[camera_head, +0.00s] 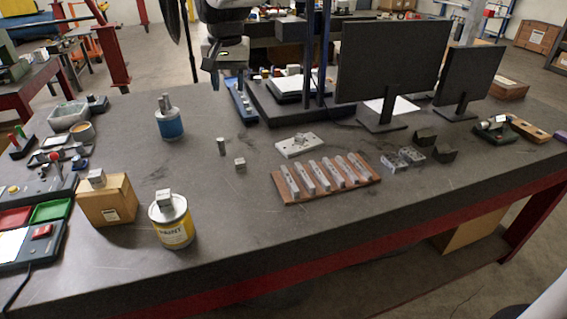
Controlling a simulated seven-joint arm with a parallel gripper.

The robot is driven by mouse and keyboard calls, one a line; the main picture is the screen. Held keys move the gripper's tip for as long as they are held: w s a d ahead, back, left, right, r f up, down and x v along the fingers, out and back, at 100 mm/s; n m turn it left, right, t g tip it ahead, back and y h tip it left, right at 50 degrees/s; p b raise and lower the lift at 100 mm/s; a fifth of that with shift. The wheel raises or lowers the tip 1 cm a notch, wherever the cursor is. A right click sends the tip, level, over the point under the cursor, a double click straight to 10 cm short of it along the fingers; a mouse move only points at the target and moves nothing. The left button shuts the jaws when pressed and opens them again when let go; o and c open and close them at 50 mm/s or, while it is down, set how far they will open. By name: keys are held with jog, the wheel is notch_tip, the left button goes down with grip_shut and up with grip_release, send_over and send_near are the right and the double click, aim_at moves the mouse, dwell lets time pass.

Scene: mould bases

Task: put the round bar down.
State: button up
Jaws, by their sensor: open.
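My gripper (215,84) hangs at the top of the view, higher in the picture than the bar. It is open, and I see nothing held in it. A pale metal plate with raised parts, perhaps a mould base (298,146), lies to the right of the bar.
A brown rack with several metal bars (325,178) lies at the middle right. A blue can (170,128), a paint can (174,229) and a cardboard box (107,204) stand to the left, each with metal pieces on top. Two monitors (392,62) stand behind. The front middle is clear.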

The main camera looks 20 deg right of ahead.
jog(key=s+d+f+n, duration=0.1)
jog(key=s+f, duration=0.3)
jog(key=s, duration=0.6)
jog(key=s+d+f+n, duration=0.1)
jog(key=s+d+f, duration=0.3)
jog(key=s, duration=0.7)
jog(key=s+d+f+n+t, duration=0.1)
jog(key=s+d+f, duration=0.2)
jog(key=s, duration=0.7)
jog(key=shift+s+f, duration=0.2)
jog(key=shift+f, duration=0.7)
